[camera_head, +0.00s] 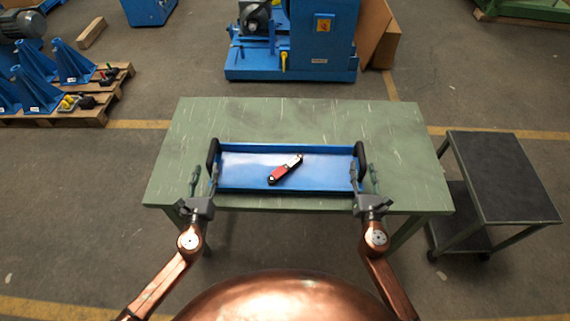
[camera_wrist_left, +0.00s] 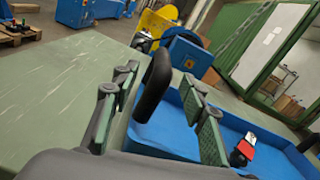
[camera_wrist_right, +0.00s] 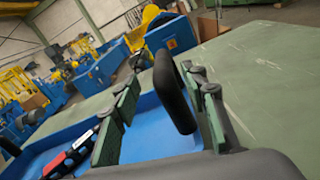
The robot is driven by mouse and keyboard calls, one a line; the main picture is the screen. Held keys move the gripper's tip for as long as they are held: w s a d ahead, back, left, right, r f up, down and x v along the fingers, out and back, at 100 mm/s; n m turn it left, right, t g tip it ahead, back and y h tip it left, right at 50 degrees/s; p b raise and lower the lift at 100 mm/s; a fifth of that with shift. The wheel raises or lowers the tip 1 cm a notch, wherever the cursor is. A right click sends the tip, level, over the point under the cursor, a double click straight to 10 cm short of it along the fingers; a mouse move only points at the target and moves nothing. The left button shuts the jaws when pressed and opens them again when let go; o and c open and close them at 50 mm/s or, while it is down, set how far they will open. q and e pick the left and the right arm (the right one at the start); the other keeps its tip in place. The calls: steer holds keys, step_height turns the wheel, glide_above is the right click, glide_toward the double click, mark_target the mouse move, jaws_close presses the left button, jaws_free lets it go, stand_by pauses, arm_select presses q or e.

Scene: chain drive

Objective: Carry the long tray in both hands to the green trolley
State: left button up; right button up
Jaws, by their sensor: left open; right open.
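The long blue tray (camera_head: 240,182) lies on the green table (camera_head: 300,115), with a black handle at each end. A red and black tool (camera_head: 284,170) lies in it. My left gripper (camera_head: 203,180) is open at the tray's left end; in the left wrist view its fingers (camera_wrist_left: 165,110) stand on either side of the left handle (camera_wrist_left: 153,85). My right gripper (camera_head: 366,180) is open at the right end; in the right wrist view its fingers (camera_wrist_right: 165,105) stand on either side of the right handle (camera_wrist_right: 172,90). The green trolley (camera_head: 500,180) with a dark top stands right of the table.
The trolley's top is bare, and a gap of floor separates it from the table. A blue machine (camera_head: 290,65) stands behind the table. A wooden pallet (camera_head: 105,98) with blue brackets lies at the left. The table around the tray is clear.

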mark_target(212, 154)
arm_select(q)
steer(key=shift+d, duration=0.15)
arm_select(e)
steer(key=shift+d, duration=0.1)
arm_select(q)
steer(key=shift+w, duration=0.2)
arm_select(e)
steer(key=shift+d, duration=0.1)
arm_select(q)
steer(key=shift+w+d, duration=0.1)
steer(key=shift+w, duration=0.2)
arm_select(e)
steer(key=shift+w, duration=0.3)
arm_select(q)
steer(key=shift+w+d, duration=0.15)
steer(key=shift+w, duration=3.4)
arm_select(e)
steer(key=shift+w+d, duration=0.15)
steer(key=shift+w, duration=3.4)
arm_select(q)
jaws_close()
arm_select(e)
jaws_close()
arm_select(q)
steer(key=shift+r, duration=0.25)
arm_select(e)
steer(key=shift+r, duration=0.25)
